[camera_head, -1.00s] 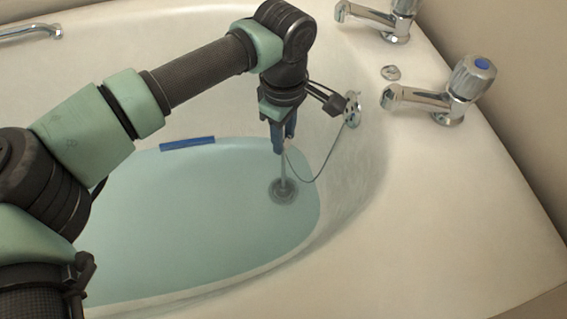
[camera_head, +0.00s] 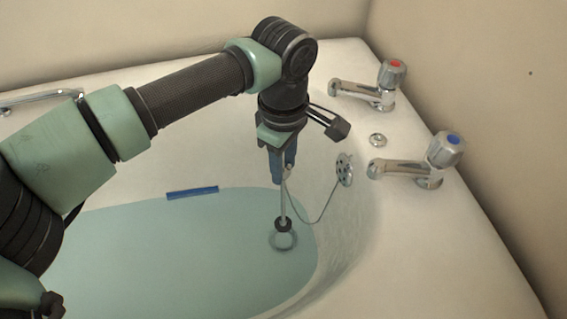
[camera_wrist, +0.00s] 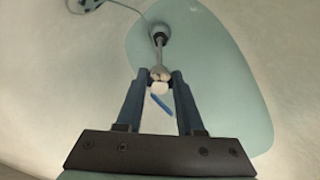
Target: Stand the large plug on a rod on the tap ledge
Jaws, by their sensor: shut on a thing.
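My gripper (camera_head: 283,176) points down over the bath, shut on the top of the plug's rod. The large plug (camera_head: 283,225) is a dark disc at the lower end of a thin upright rod (camera_head: 283,205). It hangs at or just above the water. In the wrist view the plug (camera_wrist: 160,31) and its rod (camera_wrist: 159,52) stretch away from between the blue fingers (camera_wrist: 158,82). A thin chain (camera_head: 312,221) loops from the rod to the overflow plate (camera_head: 344,170). The tap ledge (camera_head: 392,133) lies behind and to the right, with two chrome taps.
The red-topped tap (camera_head: 372,92) and the blue-topped tap (camera_head: 415,166) rise from the ledge. A small round chrome fitting (camera_head: 377,140) sits between them. A blue bar (camera_head: 192,193) lies in the bath at left. A grab rail (camera_head: 40,101) is at far left.

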